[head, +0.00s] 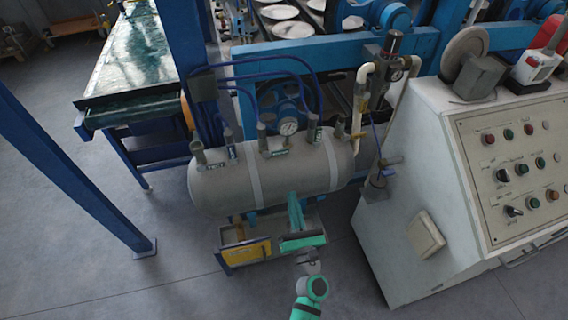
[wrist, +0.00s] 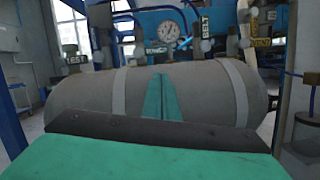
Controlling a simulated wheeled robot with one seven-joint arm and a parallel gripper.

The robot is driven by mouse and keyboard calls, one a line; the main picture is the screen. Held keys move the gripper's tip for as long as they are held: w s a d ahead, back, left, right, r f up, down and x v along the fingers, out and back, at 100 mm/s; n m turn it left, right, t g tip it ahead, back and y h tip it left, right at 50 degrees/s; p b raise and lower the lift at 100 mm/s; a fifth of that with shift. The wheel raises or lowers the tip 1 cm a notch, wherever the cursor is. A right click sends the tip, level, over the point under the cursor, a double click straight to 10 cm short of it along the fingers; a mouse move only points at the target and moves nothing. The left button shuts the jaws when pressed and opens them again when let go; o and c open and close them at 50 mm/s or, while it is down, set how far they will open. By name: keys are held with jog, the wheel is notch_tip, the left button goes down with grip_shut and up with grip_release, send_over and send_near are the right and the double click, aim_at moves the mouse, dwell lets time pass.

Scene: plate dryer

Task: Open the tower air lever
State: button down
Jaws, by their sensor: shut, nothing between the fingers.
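A grey air tank (head: 275,180) lies sideways on a stand, with several small valves and labels along its top; it fills the middle of the wrist view (wrist: 90,95). In the wrist view, a label (wrist: 156,47) below the gauge may read tower or power; it is too small to be sure. A label reading BELT (wrist: 207,25) is to its right and one reading TEST (wrist: 76,60) to its left. My teal gripper (head: 294,198) is shut and empty in front of the tank, below the valves. Its fingers (wrist: 160,78) point toward the tank. Whether they touch it is unclear.
A round pressure gauge (head: 289,127) stands on top of the tank, among blue hoses. A white control console (head: 425,150) stands close on the right. A yellow-fronted box (head: 245,253) is under the tank. The floor at left is mostly clear beyond a blue post (head: 70,170).

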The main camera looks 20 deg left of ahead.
aim_at(284, 169)
jog(key=w+n, duration=0.1)
jog(key=w+a+n, duration=0.1)
jog(key=w+n, duration=0.1)
jog(key=shift+w+a+r+g+y, duration=0.1)
jog(key=shift+a+r+g+y, duration=0.05)
jog(key=shift+r+g+y, duration=0.2)
jog(key=x, duration=0.9)
jog(key=shift+w+a, duration=0.3)
